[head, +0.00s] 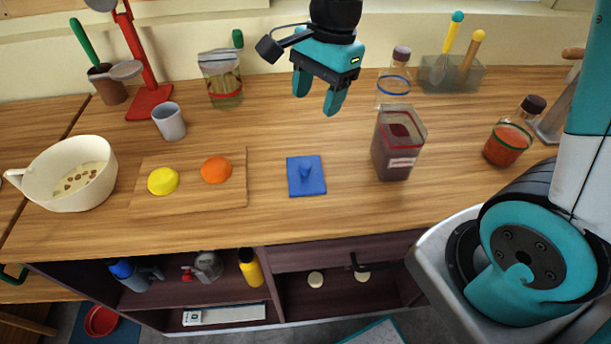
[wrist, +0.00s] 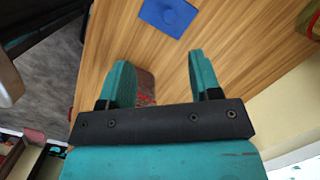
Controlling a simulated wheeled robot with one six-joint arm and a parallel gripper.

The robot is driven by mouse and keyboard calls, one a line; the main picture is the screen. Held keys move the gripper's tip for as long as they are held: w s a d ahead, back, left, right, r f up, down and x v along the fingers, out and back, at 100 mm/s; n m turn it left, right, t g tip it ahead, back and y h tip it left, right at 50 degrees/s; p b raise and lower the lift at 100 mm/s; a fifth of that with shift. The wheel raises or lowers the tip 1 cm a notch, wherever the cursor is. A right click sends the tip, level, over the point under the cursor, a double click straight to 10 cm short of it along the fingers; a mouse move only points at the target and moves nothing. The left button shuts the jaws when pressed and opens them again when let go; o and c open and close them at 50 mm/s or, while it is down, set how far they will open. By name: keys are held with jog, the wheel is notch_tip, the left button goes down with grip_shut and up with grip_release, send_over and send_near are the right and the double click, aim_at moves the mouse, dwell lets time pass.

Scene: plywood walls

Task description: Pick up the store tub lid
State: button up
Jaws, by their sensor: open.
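The store tub lid, a flat blue square with a small raised knob (head: 306,177), lies on the wooden worktop near its front edge. It also shows at the top of the wrist view (wrist: 160,14). The likely store tub (head: 385,155), clear with dark red contents and a pale label, stands open to the right of the lid. My teal gripper (head: 317,98) is open and empty above the worktop, behind and above the lid. In the wrist view my gripper's fingers (wrist: 158,62) are apart, and part of a reddish container (wrist: 145,86) shows between them, lower down.
A cutting board (head: 190,205) with a yellow piece (head: 163,181) and an orange piece (head: 216,169) lies left of the lid. Jars (head: 509,143) stand to the right. A cream bowl (head: 40,182) is at far left. The worktop around the lid is clear.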

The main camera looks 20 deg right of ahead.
notch_tip(320, 180, down, 3)
jog(key=w+d+m, duration=0.2)
jog(key=m, duration=0.2)
jog(key=p, duration=0.1)
send_over(305, 165)
jog(key=d, duration=0.1)
notch_tip(305, 165, down, 10)
jog(key=shift+f, duration=0.1)
jog(key=shift+a+f+p, duration=0.25)
jog(key=shift+f+p, duration=0.25)
jog(key=shift+f, duration=1.1)
jog(key=shift+a+f+p, duration=0.2)
jog(key=shift+f+p, duration=0.25)
jog(key=shift+f, duration=1.1)
jog(key=c, duration=1)
